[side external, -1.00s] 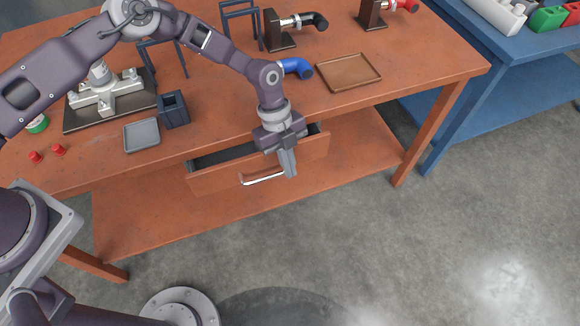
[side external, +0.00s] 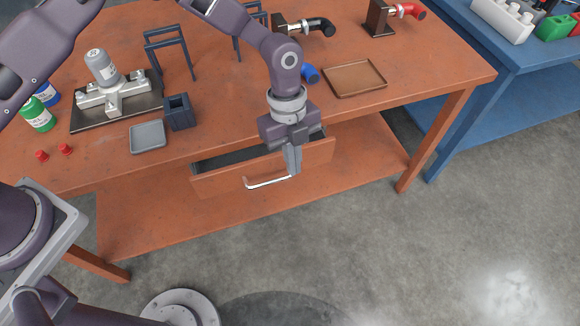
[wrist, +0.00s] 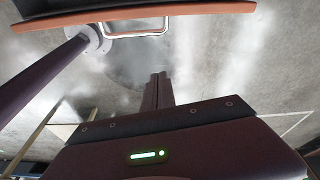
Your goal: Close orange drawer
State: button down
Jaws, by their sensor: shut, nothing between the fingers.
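The orange drawer (side external: 218,183) under the orange table is pulled partly open, with its dark inside showing at the left. Its silver bar handle (side external: 266,183) is on the front face. My gripper (side external: 294,172) is shut and empty, pointing down in front of the drawer's right half, near the right end of the handle. In the side view I cannot tell whether it touches the drawer. In the wrist view the shut fingers (wrist: 158,78) are apart from the handle (wrist: 138,31) and the drawer front (wrist: 200,9).
On the orange table (side external: 230,118) are a grey tray (side external: 148,137), a dark box (side external: 179,112), a brown tray (side external: 355,78), red caps (side external: 65,150) and a blue part (side external: 310,74). A blue table (side external: 530,80) stands at the right. The floor in front is clear.

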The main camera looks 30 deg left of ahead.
aim_at(269, 170)
jog(key=s+d+m+t+y, duration=0.1)
jog(key=s+m+t+y, duration=0.1)
jog(key=s+t+y, duration=0.3)
jog(key=w+a+f, duration=0.1)
jog(key=a+f, duration=0.1)
jog(key=f, duration=0.2)
jog(key=w+a+f+g+h, duration=0.1)
jog(key=w+a+f, duration=0.1)
jog(key=f, duration=0.3)
jog(key=shift+a+f, duration=0.2)
jog(key=shift+a, duration=0.05)
jog(key=shift+w+a, duration=1.9)
